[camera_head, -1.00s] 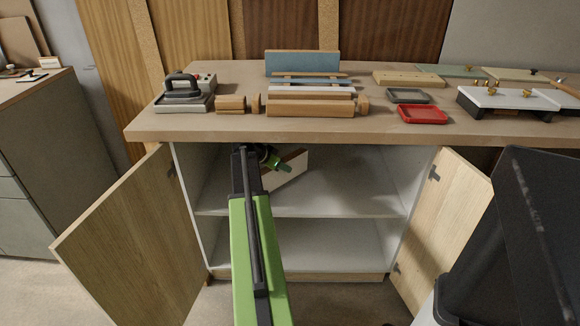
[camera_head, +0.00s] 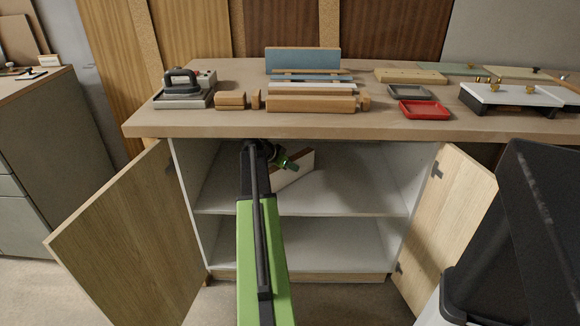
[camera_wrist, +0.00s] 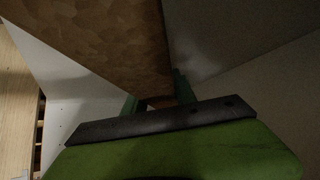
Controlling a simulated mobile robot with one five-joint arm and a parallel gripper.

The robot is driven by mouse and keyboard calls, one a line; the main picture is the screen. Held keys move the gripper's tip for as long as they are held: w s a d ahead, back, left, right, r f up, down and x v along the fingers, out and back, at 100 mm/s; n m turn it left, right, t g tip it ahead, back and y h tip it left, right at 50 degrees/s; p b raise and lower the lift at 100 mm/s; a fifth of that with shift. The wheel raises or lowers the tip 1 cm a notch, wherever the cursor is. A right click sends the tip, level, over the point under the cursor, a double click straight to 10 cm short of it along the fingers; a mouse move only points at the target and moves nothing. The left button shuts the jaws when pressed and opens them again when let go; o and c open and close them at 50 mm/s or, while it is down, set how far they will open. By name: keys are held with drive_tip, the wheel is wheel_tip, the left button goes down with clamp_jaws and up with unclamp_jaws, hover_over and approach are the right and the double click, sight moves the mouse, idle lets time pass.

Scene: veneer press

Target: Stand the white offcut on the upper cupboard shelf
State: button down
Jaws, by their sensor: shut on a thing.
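The white offcut (camera_head: 296,172) is inside the open cupboard, below the worktop and over the upper shelf (camera_head: 340,197). It has a white face and a brown edge, and looks tilted in the head view. My gripper (camera_head: 287,163) is shut on it; my arm hides its left part. In the wrist view a large brown surface of the offcut (camera_wrist: 110,40) runs down between the fingers of my gripper (camera_wrist: 157,100). I cannot tell whether its lower edge touches the shelf.
The cupboard doors stand open at left (camera_head: 115,235) and right (camera_head: 450,215). The worktop (camera_head: 225,122) overhangs the opening and carries wood blocks, a red tray (camera_head: 425,110) and a grey tray (camera_head: 410,92). The upper shelf looks clear to the right; the lower space (camera_head: 340,245) looks empty.

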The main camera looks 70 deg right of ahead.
drive_tip(key=shift+f, duration=0.2)
drive_tip(key=c, duration=1)
unclamp_jaws()
drive_tip(key=shift+r, duration=0.1)
wheel_tip(320, 180, up, 2)
drive_tip(key=shift+a+r+p, duration=0.1)
drive_tip(key=shift+a+p, duration=0.05)
drive_tip(key=shift+p, duration=0.95)
drive_tip(key=w+a, duration=0.1)
drive_tip(key=a, duration=0.2)
drive_tip(key=w+a, duration=0.2)
drive_tip(key=a, duration=0.2)
drive_tip(key=w+a, duration=0.2)
drive_tip(key=a, duration=0.2)
drive_tip(key=shift+w+a, duration=0.1)
drive_tip(key=shift+a, duration=0.15)
